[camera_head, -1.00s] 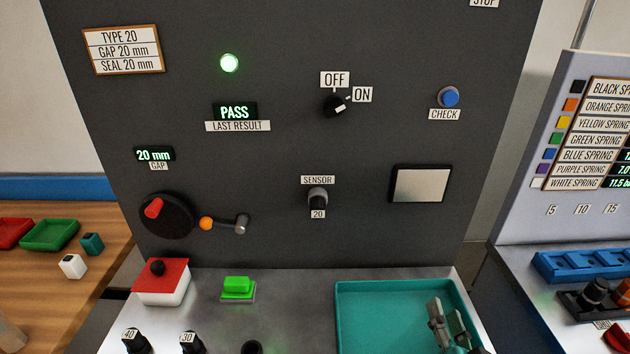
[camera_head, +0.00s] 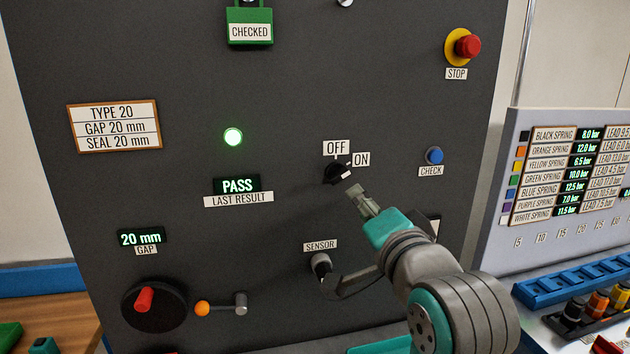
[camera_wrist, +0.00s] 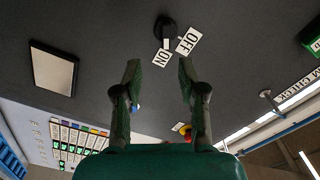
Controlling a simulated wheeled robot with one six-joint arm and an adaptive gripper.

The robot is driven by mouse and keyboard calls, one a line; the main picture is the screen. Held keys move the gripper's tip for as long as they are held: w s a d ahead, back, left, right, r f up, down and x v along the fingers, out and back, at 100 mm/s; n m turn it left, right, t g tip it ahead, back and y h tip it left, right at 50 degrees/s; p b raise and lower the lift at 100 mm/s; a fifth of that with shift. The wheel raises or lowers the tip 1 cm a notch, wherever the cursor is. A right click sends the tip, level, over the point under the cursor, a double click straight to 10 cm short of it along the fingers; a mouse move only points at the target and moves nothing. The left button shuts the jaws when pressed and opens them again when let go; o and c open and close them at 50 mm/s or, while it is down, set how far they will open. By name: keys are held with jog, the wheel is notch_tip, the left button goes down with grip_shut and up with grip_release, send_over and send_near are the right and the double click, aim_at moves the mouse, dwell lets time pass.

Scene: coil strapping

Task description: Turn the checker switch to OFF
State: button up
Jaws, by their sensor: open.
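The checker switch (camera_head: 337,173) is a black rotary knob with a white mark on the dark panel. In the head view its mark points right, toward the ON label (camera_head: 361,159). The OFF label (camera_head: 336,148) is just above the knob. My gripper (camera_head: 356,194) is just below and right of the knob, apart from it. In the wrist view the knob (camera_wrist: 165,28) shows at the top, beyond the two open, empty fingers (camera_wrist: 160,80).
A red STOP button (camera_head: 466,46) and a blue CHECK button (camera_head: 434,155) are on the right of the panel. The display reads PASS (camera_head: 237,185) under a lit green lamp (camera_head: 233,137). The SENSOR part (camera_head: 320,264) juts out below my gripper.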

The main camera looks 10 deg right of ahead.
aim_at(340, 179)
jog(key=w, duration=1.1)
jog(key=shift+a+r, duration=0.3)
jog(key=shift+r, duration=0.1)
jog(key=shift+s, duration=0.1)
grip_shut()
